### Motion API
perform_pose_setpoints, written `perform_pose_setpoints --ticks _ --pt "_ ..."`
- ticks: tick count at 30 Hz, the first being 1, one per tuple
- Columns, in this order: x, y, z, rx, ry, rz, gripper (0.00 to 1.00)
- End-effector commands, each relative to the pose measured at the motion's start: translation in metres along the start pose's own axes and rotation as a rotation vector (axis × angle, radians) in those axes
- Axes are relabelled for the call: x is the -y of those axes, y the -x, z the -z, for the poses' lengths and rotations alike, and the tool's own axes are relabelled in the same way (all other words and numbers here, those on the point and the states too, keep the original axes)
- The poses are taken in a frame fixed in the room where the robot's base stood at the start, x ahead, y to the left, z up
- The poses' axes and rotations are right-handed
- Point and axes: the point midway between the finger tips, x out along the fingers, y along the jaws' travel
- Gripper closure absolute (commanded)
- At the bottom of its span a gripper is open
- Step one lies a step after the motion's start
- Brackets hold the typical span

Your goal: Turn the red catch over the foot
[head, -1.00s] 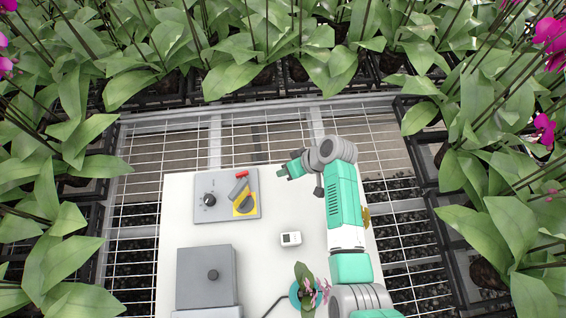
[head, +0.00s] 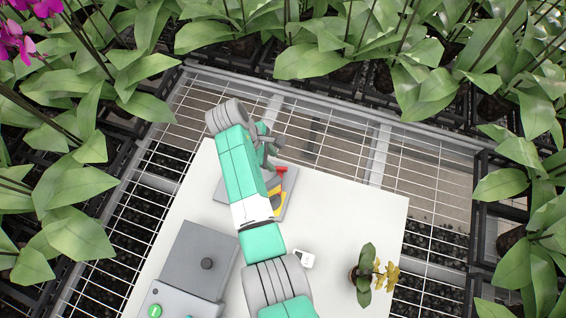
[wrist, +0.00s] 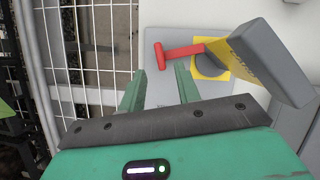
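The red catch (wrist: 180,53) is a T-shaped bar in the wrist view. The block leans over a yellow plate (wrist: 205,66) with a dark round knob (wrist: 213,60). In the head view the catch (head: 280,170) shows just right of my arm, which hides much of the panel. My gripper (wrist: 160,78) is open and empty. Its fingertips are just short of the catch's crossbar, which lies beyond the gap between them. I cannot make out the foot.
A grey box with a black knob (head: 190,255) stands at the lower left. A small white device (head: 303,258) and a potted plant with yellow flowers (head: 365,275) are to the right. A green button (head: 155,311) is at the front. Wire-mesh benching and orchids surround the white table.

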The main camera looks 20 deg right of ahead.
Motion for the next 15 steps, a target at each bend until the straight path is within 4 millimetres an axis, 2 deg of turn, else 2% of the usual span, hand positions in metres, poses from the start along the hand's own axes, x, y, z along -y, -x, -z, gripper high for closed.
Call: perform_pose_setpoints --ticks 1,6,10,15 --pt "0.001 -0.015 0.001 0.0 -0.001 0.004 0.67" --pt "0.0 -0.042 0.001 -0.001 -0.002 0.001 0.67" --pt "0.0 -0.053 0.0 -0.002 -0.003 0.001 0.67" --pt "0.0 -0.055 0.0 -0.002 -0.003 0.0 0.67"
